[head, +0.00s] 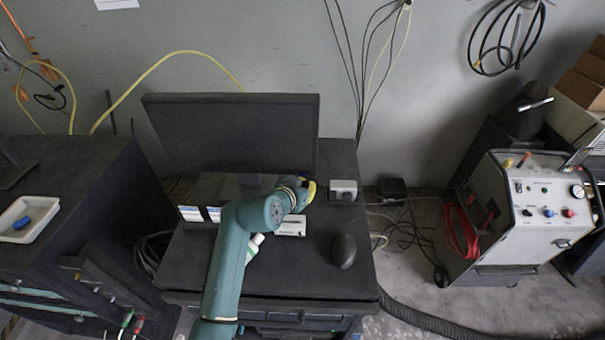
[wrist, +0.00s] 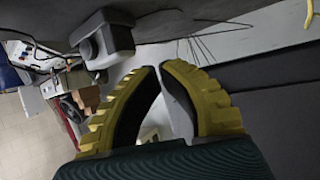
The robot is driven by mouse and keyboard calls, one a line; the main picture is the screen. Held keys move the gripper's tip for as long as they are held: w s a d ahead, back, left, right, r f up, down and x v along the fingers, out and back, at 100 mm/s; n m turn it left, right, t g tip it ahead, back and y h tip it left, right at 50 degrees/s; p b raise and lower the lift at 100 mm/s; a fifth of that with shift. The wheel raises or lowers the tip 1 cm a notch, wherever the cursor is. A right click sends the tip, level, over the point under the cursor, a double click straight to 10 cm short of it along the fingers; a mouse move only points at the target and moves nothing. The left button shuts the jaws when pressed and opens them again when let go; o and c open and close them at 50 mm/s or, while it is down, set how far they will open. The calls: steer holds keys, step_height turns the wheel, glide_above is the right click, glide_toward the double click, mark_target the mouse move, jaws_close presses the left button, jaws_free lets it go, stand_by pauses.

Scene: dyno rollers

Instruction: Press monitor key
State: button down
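The black monitor (head: 235,130) stands at the back of the dark desk, tilted, with a dark screen. No single key can be made out on it. My gripper (head: 309,191) is just below the monitor's lower right corner; whether it touches the monitor cannot be told. In the wrist view the two yellow ribbed fingers of my gripper (wrist: 160,67) come together almost tip to tip, with nothing held between them. A large dark surface (wrist: 275,95) fills the right of the wrist view, probably part of the monitor.
A small grey box (head: 343,189) sits right of my gripper, and a black mouse (head: 343,251) lies nearer on the desk (head: 315,283). A light keyboard-like item (head: 291,226) is partly hidden by my arm. A white machine (head: 530,212) stands far right.

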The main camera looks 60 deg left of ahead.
steer(key=shift+s+d+p, duration=0.45)
steer(key=shift+d+p, duration=0.15)
steer(key=shift+d, duration=0.3)
steer(key=shift+s+d+p, duration=0.45)
steer(key=shift+d+p, duration=0.2)
steer(key=shift+d, duration=0.2)
steer(key=shift+s+d+p, duration=0.45)
steer(key=shift+d+p, duration=0.15)
steer(key=shift+d, duration=0.3)
